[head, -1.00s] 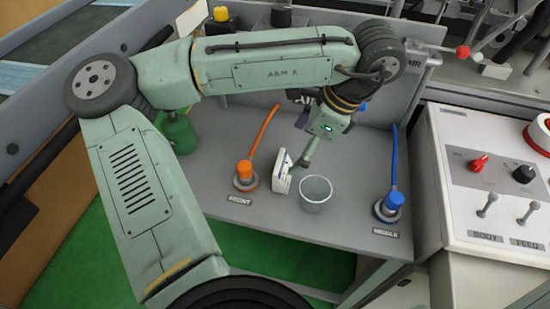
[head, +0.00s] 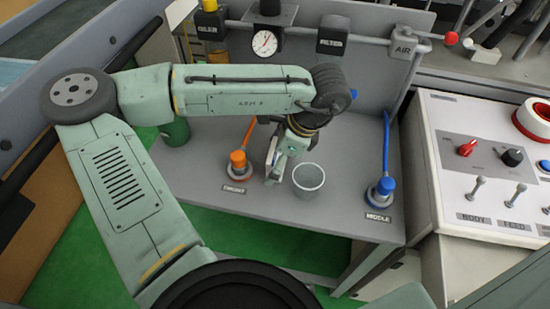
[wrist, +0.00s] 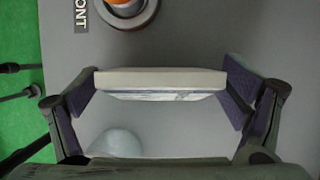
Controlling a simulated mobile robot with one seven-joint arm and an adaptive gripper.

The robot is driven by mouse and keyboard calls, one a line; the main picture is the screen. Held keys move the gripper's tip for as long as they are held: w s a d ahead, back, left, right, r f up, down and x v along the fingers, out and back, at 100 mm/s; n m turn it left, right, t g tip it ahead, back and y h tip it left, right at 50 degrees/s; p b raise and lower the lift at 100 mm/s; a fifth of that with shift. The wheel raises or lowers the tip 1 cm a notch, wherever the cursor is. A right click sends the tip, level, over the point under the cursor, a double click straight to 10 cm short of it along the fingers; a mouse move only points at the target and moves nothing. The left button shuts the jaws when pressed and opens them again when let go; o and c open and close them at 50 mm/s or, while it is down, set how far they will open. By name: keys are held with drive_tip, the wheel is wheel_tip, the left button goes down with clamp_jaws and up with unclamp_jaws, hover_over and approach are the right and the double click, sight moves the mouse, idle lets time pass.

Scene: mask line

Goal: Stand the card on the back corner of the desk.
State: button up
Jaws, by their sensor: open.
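The card (head: 270,157) is a white, thick-edged piece standing on the grey desk (head: 335,215), between the orange-capped fitting and the clear cup. In the head view my gripper (head: 276,172) is down at the card and partly hides it. In the wrist view the card's pale upper edge (wrist: 160,78) lies crosswise between the dark finger pads of my gripper (wrist: 160,90). The fingers are open, one at each end of the card. I cannot tell whether either pad touches it. The card's lower part is hidden.
A clear cup (head: 308,181) stands close to the card's right. An orange-capped fitting (head: 239,163) with a hose is to the left, a blue-capped one (head: 384,190) to the right. A green container (head: 174,132) stands at back left.

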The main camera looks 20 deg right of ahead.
drive_tip(key=shift+c, duration=0.6)
drive_tip(key=c, duration=1.2)
drive_tip(key=shift+r, duration=0.1)
wheel_tip(320, 180, up, 28)
drive_tip(key=shift+f+p, duration=0.1)
drive_tip(key=shift+p, duration=0.8)
drive_tip(key=shift+c, duration=0.2)
